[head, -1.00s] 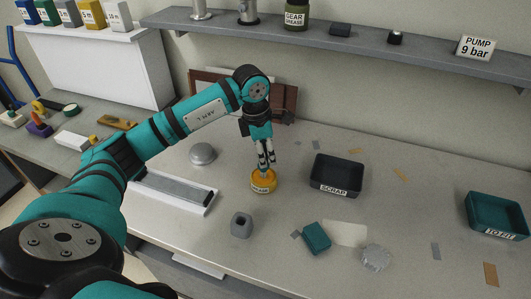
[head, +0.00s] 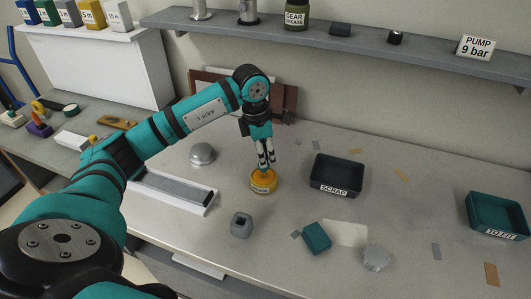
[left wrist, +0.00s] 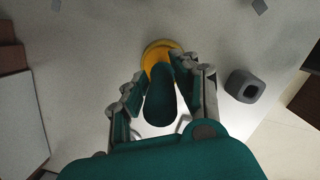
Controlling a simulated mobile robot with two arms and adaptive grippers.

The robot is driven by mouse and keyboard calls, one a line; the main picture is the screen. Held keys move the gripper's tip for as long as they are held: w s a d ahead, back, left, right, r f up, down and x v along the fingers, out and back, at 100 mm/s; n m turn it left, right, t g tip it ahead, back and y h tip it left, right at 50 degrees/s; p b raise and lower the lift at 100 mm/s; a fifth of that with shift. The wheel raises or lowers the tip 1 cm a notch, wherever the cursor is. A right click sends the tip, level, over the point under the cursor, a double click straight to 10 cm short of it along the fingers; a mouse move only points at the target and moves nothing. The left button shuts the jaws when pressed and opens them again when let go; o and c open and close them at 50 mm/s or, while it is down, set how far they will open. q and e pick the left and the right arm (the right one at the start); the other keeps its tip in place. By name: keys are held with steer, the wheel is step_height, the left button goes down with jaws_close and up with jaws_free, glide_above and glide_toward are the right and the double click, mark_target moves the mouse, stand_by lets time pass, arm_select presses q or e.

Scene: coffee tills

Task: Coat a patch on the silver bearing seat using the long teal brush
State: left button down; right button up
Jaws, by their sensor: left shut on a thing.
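My left gripper (head: 266,165) points down over the yellow grease tin (head: 263,185), shut on the teal brush. In the left wrist view the thick teal brush handle (left wrist: 160,100) lies between the fingers and leads to the yellow tin (left wrist: 158,52). The bristles are hidden, so I cannot tell how deep they are. A silver, uneven round piece (head: 377,258) lies at the front right, and a silver dome (head: 202,154) stands left of the tin. I cannot tell for sure which is the bearing seat. My right gripper is out of view.
A grey block with a square hole (head: 241,225) stands in front of the tin. The black SCRAP tray (head: 337,177) is right of it; a teal block (head: 316,237) lies nearer the front. A teal TO FIT tray (head: 497,215) is far right. A long light tray (head: 175,194) lies left.

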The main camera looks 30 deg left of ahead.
arm_select(q)
steer(key=shift+r+p, duration=2.2)
steer(key=shift+r, duration=1.25)
steer(key=s+d+f+m+g, duration=0.1)
steer(key=s+d+m, duration=0.5)
steer(key=m, duration=0.7)
steer(key=s+d+f+m+g+y+b, duration=0.1)
steer(key=s+d+m, duration=0.6)
steer(key=m, duration=0.7)
steer(key=shift+s+f+g, duration=0.2)
steer(key=shift+s+g, duration=0.3)
steer(key=shift+s, duration=0.6)
